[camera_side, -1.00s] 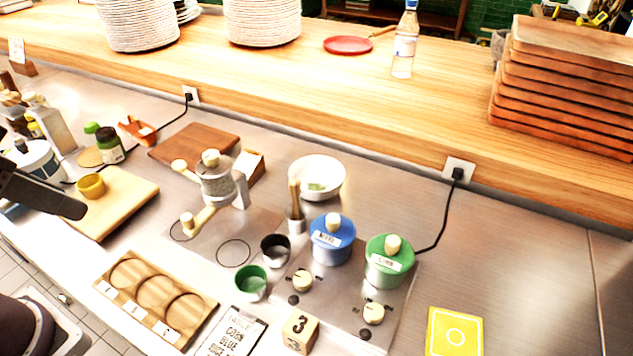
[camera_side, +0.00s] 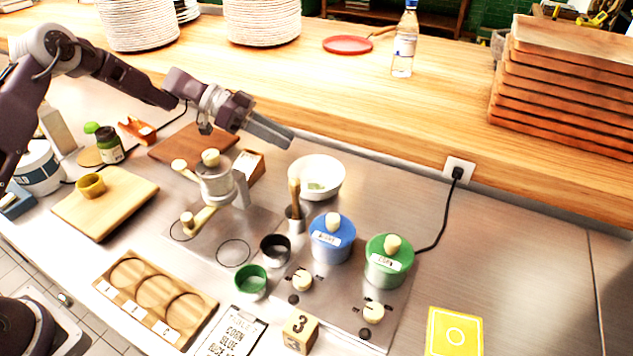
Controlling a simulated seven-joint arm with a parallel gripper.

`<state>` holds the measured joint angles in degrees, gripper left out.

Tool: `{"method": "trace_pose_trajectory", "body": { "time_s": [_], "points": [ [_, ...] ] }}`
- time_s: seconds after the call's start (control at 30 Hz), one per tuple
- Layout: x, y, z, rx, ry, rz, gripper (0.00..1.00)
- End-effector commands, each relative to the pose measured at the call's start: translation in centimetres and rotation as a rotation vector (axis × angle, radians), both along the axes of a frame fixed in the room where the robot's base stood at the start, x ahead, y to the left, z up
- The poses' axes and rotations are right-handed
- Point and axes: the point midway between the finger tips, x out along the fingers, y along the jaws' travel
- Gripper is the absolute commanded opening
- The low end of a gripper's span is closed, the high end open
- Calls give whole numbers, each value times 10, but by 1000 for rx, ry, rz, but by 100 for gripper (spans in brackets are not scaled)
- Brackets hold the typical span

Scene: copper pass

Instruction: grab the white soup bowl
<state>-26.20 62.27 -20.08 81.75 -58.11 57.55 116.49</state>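The white soup bowl (camera_side: 330,173) stands upright on the steel counter, behind the blue lidded pot, with something small and greenish showing inside it. My gripper (camera_side: 284,138) is above and to the left of the bowl, apart from it, and points right and slightly down. From this side the fingers overlap into one dark shape, so I cannot see whether there is a gap between them. Nothing shows held at their tips.
A grinder (camera_side: 216,183) stands left of the bowl. A small cup with a wooden-handled tool (camera_side: 295,217), a blue pot (camera_side: 332,241) and a green pot (camera_side: 389,262) stand in front. The raised wooden shelf (camera_side: 360,115) rises behind. Bare steel lies to the right.

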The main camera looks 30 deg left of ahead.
Motion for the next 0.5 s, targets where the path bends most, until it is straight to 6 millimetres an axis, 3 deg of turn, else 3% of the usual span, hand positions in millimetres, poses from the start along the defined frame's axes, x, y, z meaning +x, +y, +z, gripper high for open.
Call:
{"method": "trace_pose_trajectory", "body": {
  "time_s": [0.03,0.17,0.5],
  "points": [
    [8,6,-13,-32,-26,14,34],
    [19,10,-27,-64,-76,30,34],
    [32,-42,-46,-62,-77,25,34]
  ]
}}
